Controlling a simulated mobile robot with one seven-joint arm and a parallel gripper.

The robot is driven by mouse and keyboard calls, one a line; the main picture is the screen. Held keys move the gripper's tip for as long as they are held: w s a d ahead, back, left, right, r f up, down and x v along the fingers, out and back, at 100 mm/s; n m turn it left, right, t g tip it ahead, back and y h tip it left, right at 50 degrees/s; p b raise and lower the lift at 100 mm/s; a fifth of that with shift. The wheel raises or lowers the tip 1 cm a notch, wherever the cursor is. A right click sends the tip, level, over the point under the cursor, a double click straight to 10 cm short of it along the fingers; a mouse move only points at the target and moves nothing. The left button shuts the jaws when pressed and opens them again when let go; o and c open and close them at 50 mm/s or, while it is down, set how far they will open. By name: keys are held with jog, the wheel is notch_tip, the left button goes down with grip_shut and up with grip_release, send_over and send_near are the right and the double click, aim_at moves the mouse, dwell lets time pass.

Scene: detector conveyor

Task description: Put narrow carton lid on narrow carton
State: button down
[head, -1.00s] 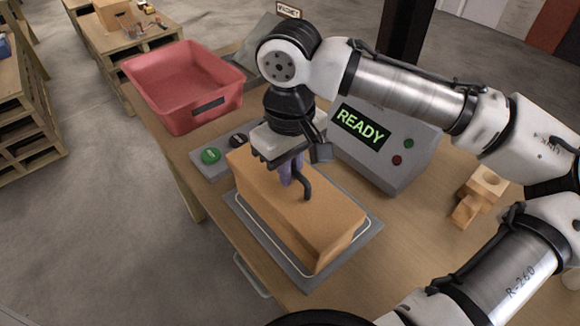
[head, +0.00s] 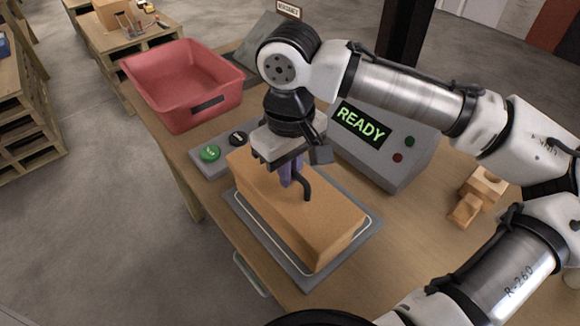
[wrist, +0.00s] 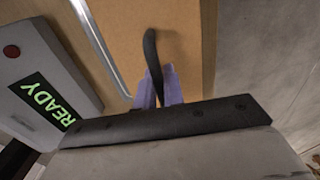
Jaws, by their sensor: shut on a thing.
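The narrow carton (head: 278,219) is a long brown box on the grey pad with a white outline, on the wooden table. Its brown top, which I take for the narrow carton lid (head: 325,217), lies flush over it; I see no clear gap or seam between them. A black curved handle (head: 306,187) rises from the top. My gripper (head: 292,175), with purple fingers, is upright over the far part of the top and shut on the handle. In the wrist view the fingers (wrist: 160,88) close around the handle (wrist: 152,55) above the brown lid surface (wrist: 185,35).
A grey console (head: 385,150) reading READY stands close right of the carton. A button box (head: 212,155) with a green button sits behind it to the left. A red bin (head: 183,85) stands at the back left. Small wooden blocks (head: 475,195) lie at the right.

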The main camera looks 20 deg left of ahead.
jog(key=shift+f+b, duration=0.5)
jog(key=shift+f, duration=0.7)
dwell(0.5)
jog(key=c, duration=1.4)
grip_release()
jog(key=shift+c, duration=0.2)
jog(key=shift+r, duration=0.1)
notch_tip(320, 180, up, 14)
jog(key=shift+f, duration=0.2)
